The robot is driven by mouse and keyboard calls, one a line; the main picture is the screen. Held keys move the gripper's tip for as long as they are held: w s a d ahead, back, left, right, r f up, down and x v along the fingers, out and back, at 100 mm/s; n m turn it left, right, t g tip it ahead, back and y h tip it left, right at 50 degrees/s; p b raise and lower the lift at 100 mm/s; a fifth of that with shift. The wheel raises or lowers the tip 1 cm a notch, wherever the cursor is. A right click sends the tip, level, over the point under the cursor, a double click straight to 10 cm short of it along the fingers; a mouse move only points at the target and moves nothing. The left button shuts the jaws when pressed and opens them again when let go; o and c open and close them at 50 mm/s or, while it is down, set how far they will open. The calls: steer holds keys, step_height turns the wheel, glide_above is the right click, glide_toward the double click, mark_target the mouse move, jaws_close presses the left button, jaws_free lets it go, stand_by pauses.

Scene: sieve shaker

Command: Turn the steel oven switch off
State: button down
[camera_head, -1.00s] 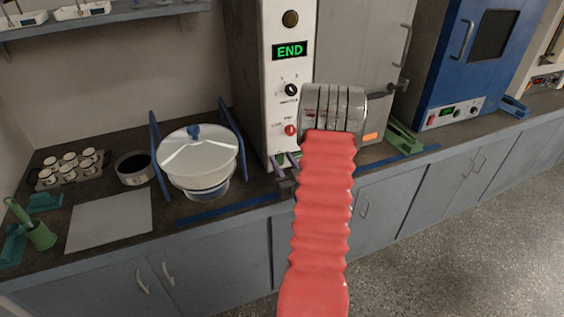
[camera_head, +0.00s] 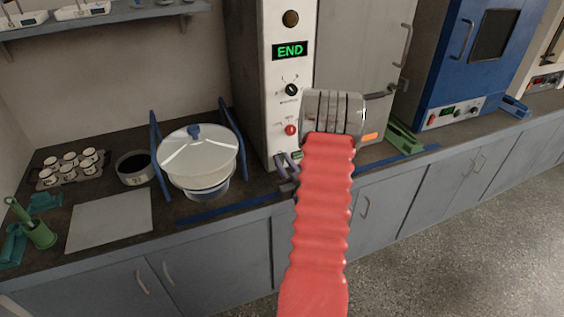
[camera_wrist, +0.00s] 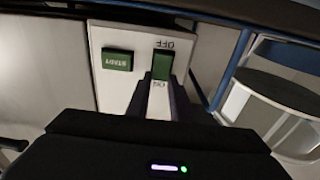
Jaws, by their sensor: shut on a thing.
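The steel oven (camera_head: 276,105) stands at the back of the bench, with a pale control strip and a lit END display. Its green switch (camera_wrist: 163,64) shows in the wrist view, between the upside-down marks OFF above and ON below. A green START button (camera_wrist: 118,60) is left of it. My gripper (camera_head: 287,168) is at the foot of the control strip. In the wrist view, the dark fingers of my gripper (camera_wrist: 159,92) are on either side of the switch and shut on it. The fingers hide part of the switch. In the head view my arm covers part of the oven.
A lidded white bowl (camera_head: 198,165) between blue side rails stands left of the oven. A green bracket (camera_head: 402,138) and a blue oven (camera_head: 476,55) are to the right. On the control strip, a black knob (camera_head: 291,90) and a red knob (camera_head: 290,129) sit above my gripper.

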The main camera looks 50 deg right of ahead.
steer(key=shift+a+f+t+h, duration=0.2)
steer(key=shift+f+t+h, duration=0.25)
steer(key=shift+t, duration=0.65)
steer(key=c, duration=1.6)
jaws_free()
steer(key=shift+s+h, duration=0.1)
steer(key=shift+h, duration=0.15)
steer(key=shift+o, duration=0.2)
steer(key=shift+s, duration=0.1)
steer(key=v, duration=1.3)
steer(key=shift+s, duration=0.25)
steer(key=shift+f, duration=0.1)
